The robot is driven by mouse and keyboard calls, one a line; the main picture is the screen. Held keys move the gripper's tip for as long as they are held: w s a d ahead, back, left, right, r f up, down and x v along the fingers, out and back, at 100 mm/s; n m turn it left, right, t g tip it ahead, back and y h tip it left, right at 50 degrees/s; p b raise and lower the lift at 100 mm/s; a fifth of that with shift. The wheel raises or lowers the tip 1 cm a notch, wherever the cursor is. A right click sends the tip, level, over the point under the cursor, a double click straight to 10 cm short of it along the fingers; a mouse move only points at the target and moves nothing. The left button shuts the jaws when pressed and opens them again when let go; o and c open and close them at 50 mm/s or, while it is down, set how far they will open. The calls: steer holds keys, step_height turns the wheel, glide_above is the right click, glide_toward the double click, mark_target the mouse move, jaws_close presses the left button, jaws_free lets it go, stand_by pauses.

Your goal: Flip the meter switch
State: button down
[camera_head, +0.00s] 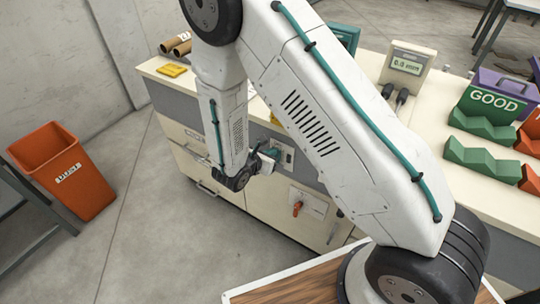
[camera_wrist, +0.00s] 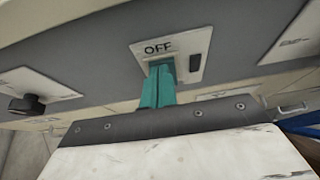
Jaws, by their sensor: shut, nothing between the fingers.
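A pale switch plate marked OFF (camera_wrist: 175,47) is on the grey front band of the counter. A small dark rectangle (camera_wrist: 194,63) sits on its right part; I cannot tell whether it is a lamp or a rocker. In the head view the plate (camera_head: 288,154) is just right of my gripper (camera_head: 267,153). In the wrist view my gripper's teal fingers (camera_wrist: 160,72) are together and empty, in front of the plate's lower middle. They hide what lies behind them, and I cannot tell whether they touch it. A meter (camera_head: 406,64) stands on the counter, its display apparently near zero.
A lower panel holds an orange-red handle (camera_head: 297,208). A black knob (camera_wrist: 27,105) is left of the plate in the wrist view. An orange bin (camera_head: 62,170) stands on the floor at left. Green blocks (camera_head: 482,158) and a GOOD bin (camera_head: 492,101) are on the counter.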

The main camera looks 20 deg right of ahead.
steer(key=shift+a+r, duration=0.1)
stand_by(0.3)
steer(key=v, duration=1.3)
steer(key=shift+r, duration=0.45)
